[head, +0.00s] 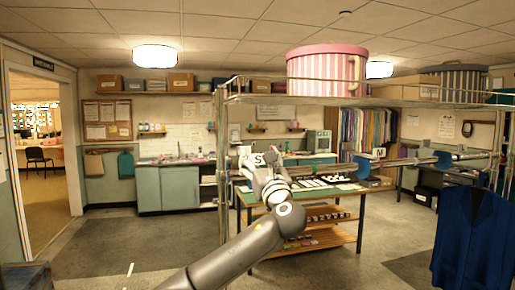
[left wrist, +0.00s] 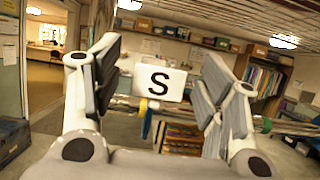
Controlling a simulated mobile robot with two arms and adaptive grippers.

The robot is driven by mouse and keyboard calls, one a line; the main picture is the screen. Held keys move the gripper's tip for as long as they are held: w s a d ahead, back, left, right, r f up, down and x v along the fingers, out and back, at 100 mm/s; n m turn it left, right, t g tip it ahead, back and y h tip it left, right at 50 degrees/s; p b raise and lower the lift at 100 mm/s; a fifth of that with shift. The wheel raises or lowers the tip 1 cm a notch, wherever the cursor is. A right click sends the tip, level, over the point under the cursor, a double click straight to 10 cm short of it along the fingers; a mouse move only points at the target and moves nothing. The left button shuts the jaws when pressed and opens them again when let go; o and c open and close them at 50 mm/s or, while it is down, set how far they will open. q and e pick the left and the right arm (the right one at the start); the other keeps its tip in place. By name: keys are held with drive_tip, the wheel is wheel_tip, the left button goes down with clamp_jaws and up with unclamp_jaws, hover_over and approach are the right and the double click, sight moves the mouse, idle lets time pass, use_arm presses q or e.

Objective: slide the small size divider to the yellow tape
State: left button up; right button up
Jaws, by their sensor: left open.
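The small size divider (left wrist: 160,82), a white card marked with a black S, sits on the garment rail and shows between my left fingers in the left wrist view. A blue part hangs below it. In the head view its card (head: 258,159) is partly hidden by my left gripper (head: 264,170). My left gripper is open, one finger on each side of the card with gaps, so it appears not to touch it. The rail (head: 410,161) runs across to the right. My right gripper is not in view.
An M divider (head: 380,153) and blue pieces sit farther right on the rail. A dark blue garment (head: 472,235) hangs at the right. A shelf above holds a pink striped hatbox (head: 325,72). A green-topped table (head: 300,195) with wooden shelves stands behind. Floor at left is clear.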

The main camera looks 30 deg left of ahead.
use_arm(q)
drive_tip(key=shift+x, duration=0.85)
drive_tip(key=shift+w+a+r+p, duration=0.1)
drive_tip(key=shift+w+r+p, duration=0.05)
drive_tip(key=shift+p, duration=0.15)
clamp_jaws()
drive_tip(key=shift+s+a, duration=0.15)
drive_tip(key=shift+s, duration=0.05)
unclamp_jaws()
